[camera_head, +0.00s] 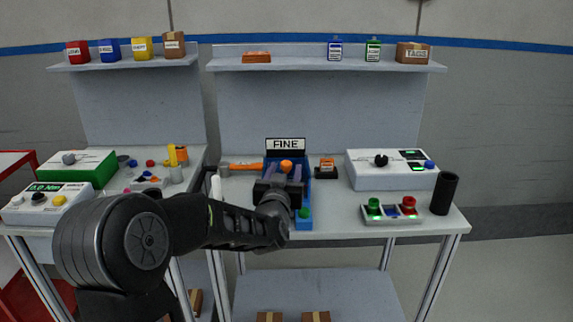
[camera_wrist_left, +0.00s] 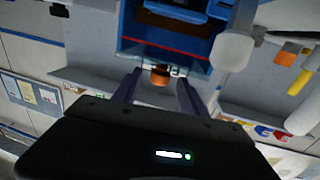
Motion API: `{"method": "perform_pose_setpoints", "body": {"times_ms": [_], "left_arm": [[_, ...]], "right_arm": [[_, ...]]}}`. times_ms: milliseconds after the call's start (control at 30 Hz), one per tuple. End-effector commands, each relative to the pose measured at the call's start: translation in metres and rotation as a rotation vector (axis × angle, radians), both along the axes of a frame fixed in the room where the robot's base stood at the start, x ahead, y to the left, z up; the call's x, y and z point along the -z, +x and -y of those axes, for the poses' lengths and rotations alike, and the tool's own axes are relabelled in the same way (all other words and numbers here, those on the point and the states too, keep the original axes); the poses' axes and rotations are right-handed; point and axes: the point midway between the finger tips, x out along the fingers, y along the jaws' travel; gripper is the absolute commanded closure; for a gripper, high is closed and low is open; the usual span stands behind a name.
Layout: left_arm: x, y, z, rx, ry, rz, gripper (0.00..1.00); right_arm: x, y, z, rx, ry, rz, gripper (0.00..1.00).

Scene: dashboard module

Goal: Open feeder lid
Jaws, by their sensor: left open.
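The blue feeder (camera_head: 304,212) stands on the right-hand table under a sign reading FINE (camera_head: 286,144). An orange knob (camera_head: 286,165) shows at its back end. In the left wrist view the feeder's blue body (camera_wrist_left: 125,22) fills the top, with a pale clear panel, seemingly the lid (camera_wrist_left: 130,50), at its edge. The orange knob (camera_wrist_left: 160,75) shows there too. My left gripper (camera_head: 284,172) is open above the feeder, and its two fingers lie on either side of the knob in the picture. Contact cannot be told. My arm and gripper hide much of the feeder. My right gripper is not in view.
An orange-handled part (camera_head: 240,166) lies left of the feeder and a small orange-topped block (camera_head: 327,164) right of it. A white control box (camera_head: 390,169), a button panel (camera_head: 391,213) and a black cylinder (camera_head: 444,193) stand farther right. Shelves with small boxes are behind.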

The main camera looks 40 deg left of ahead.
Motion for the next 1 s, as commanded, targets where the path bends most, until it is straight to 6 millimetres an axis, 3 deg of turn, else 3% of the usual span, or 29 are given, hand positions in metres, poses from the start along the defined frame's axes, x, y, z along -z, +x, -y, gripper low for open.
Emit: {"method": "perform_pose_setpoints", "body": {"times_ms": [233, 567, 1000], "left_arm": [[0.0, 0.028, -0.015, -0.001, -0.001, 0.0, 0.5], [0.0, 0.032, -0.018, 0.0, -0.001, 0.0, 0.5], [0.0, 0.032, -0.017, 0.0, -0.001, 0.0, 0.85]], "right_arm": [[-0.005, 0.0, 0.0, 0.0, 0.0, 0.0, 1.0], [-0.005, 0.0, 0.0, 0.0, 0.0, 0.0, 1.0], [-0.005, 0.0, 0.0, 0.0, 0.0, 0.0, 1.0]]}}
